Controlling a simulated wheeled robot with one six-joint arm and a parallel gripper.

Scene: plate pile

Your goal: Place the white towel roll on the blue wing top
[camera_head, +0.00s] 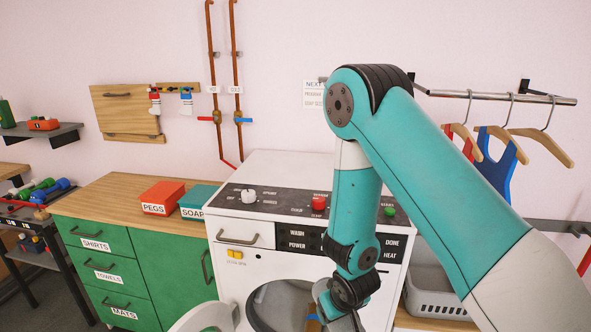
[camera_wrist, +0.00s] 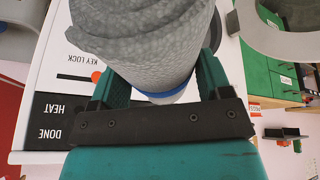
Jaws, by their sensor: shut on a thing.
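My gripper (camera_wrist: 158,82) is shut on a pale grey-white towel roll (camera_wrist: 145,40) with a blue band at its near end. The roll fills the upper middle of the wrist view, beside the white machine front with its KEY LOCK and DONE/HEAT labels. In the head view my arm hangs in front of the washing machine (camera_head: 290,170). The gripper and the roll are not clearly visible there. I cannot pick out a surface that is surely the blue wing top in either view.
The machine's round door (camera_head: 205,318) stands open at the lower left of its front. Red PEGS (camera_head: 161,198) and teal SOAP (camera_head: 198,200) boxes sit on the wooden counter (camera_head: 115,195). A grey basket (camera_head: 435,290) stands to the right, below hangers (camera_head: 535,145).

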